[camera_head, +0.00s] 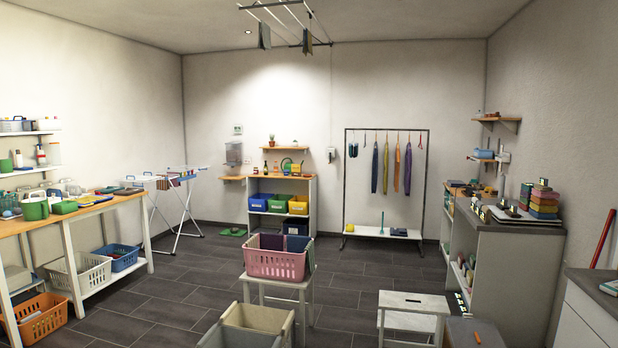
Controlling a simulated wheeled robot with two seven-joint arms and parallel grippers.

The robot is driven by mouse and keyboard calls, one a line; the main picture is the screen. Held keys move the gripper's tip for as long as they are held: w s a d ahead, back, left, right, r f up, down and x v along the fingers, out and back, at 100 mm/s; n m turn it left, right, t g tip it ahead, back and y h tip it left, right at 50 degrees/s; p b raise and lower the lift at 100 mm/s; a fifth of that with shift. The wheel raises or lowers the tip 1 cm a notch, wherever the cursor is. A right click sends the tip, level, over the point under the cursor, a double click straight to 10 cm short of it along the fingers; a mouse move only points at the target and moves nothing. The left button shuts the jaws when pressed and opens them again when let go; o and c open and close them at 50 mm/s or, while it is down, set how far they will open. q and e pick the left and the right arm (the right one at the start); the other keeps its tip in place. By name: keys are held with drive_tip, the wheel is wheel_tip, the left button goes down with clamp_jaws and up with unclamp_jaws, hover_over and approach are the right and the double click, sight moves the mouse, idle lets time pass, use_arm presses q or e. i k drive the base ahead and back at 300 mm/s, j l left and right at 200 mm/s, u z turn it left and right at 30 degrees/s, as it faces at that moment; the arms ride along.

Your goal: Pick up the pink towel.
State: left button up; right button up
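I cannot make out a pink towel for certain. A pink laundry basket (275,265) stands on a white stool in the middle of the room, with dark blue and teal cloth in it and over its right side. A stack of folded cloth-like items (545,203) in red, yellow, green and other colours lies on the right counter; the single items are too small to tell apart. Neither of my grippers is in view.
A grey and beige bin (250,328) stands in front of the stool. A low white bench (413,304) is at the right front. A long table (85,210) lines the left wall, and a drying rack (178,190) stands behind it. The dark tiled floor is clear between them.

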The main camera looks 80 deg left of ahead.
sight(174, 180)
drive_tip(key=u, duration=3.65)
drive_tip(key=i+j+z, duration=0.1)
drive_tip(key=j+z, duration=0.55)
drive_tip(key=j, duration=0.3)
drive_tip(key=j+z, duration=0.1)
drive_tip(key=j, duration=0.75)
drive_tip(key=k+j+z, duration=0.1)
drive_tip(key=j, duration=0.7)
drive_tip(key=j+z, duration=0.2)
drive_tip(key=j, duration=0.3)
drive_tip(key=j+z, duration=0.25)
drive_tip(key=j, duration=0.25)
drive_tip(key=j+z, duration=0.2)
drive_tip(key=j, duration=0.3)
drive_tip(key=j+z, duration=0.25)
drive_tip(key=j, duration=0.25)
drive_tip(key=k+j+z, duration=0.2)
drive_tip(key=j, duration=0.25)
drive_tip(key=j+z, duration=0.2)
drive_tip(key=j, duration=0.3)
drive_tip(key=j+z, duration=0.35)
drive_tip(key=j, duration=0.3)
drive_tip(key=j+z, duration=0.35)
drive_tip(key=j, duration=0.35)
drive_tip(key=k+j+z, duration=0.15)
drive_tip(key=j+z, duration=0.2)
drive_tip(key=j, duration=0.3)
